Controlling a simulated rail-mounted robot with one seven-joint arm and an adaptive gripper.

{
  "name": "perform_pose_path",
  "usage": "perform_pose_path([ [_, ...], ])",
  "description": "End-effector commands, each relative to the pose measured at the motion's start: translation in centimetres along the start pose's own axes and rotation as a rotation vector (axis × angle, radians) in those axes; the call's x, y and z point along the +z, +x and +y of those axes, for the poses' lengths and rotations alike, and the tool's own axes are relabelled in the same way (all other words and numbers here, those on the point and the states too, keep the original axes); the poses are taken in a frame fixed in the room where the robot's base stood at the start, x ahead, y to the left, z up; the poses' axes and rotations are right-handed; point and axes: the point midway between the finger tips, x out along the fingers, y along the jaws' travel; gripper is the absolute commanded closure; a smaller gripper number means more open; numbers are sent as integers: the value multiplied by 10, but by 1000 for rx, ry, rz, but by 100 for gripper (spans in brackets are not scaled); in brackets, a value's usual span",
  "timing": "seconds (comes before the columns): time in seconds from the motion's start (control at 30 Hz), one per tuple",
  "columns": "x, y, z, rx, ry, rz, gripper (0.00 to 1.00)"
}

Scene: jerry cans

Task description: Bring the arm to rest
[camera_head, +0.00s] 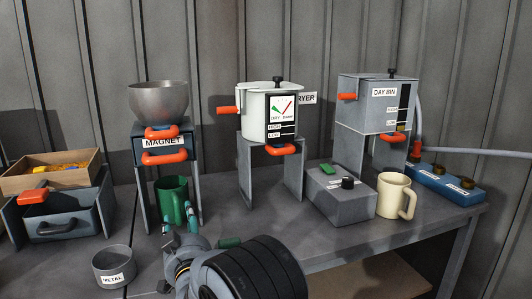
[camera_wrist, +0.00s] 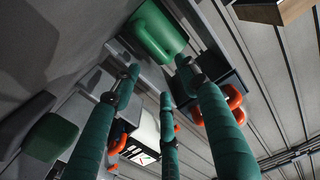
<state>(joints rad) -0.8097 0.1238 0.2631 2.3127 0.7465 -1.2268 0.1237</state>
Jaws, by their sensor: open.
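My gripper (camera_head: 181,224) is at the lower centre of the head view, low over the front of the table. Its green fingers are spread open with nothing between them; they also fill the wrist view (camera_wrist: 158,78). A green mug (camera_head: 174,200) stands upright under the magnet stand, just beyond the fingertips. It shows past the fingertips at the top of the wrist view (camera_wrist: 155,32). The fingers are not closed on it; whether one touches it I cannot tell. My forearm hides part of the table's front.
The magnet stand (camera_head: 139,190) carries a metal bowl (camera_head: 158,101). A dryer (camera_head: 255,108) and a day bin (camera_head: 365,105) stand right. A grey box (camera_head: 340,205) and cream mug (camera_head: 391,196) are front right. A METAL cup (camera_head: 114,268) and wooden crate (camera_head: 50,181) are left.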

Motion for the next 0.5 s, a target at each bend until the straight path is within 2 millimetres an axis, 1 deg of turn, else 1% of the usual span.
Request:
perform_pose_path([
  [0.13,1,6,0,-1,1,0,56],
  [0.5,0,7,-1,-2,1,1,56],
])
